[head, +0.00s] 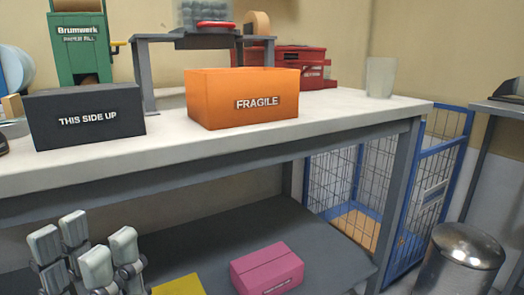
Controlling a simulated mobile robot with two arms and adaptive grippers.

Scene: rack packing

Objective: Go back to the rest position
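My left gripper (85,246) is in the lower left of the head view. Its pale finger pads point up and stand apart, with nothing visible between them. It is in front of the workbench, below the level of the bench top (340,108). The lower part of the gripper is cut off by the picture's bottom edge. My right gripper is not in view.
An orange FRAGILE box (225,103) and a black THIS SIDE UP box (84,119) stand on the bench. A pink box (266,270) and a yellow item (180,286) are on the lower shelf. A blue wire cage (410,205) and metal bin (462,262) stand right.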

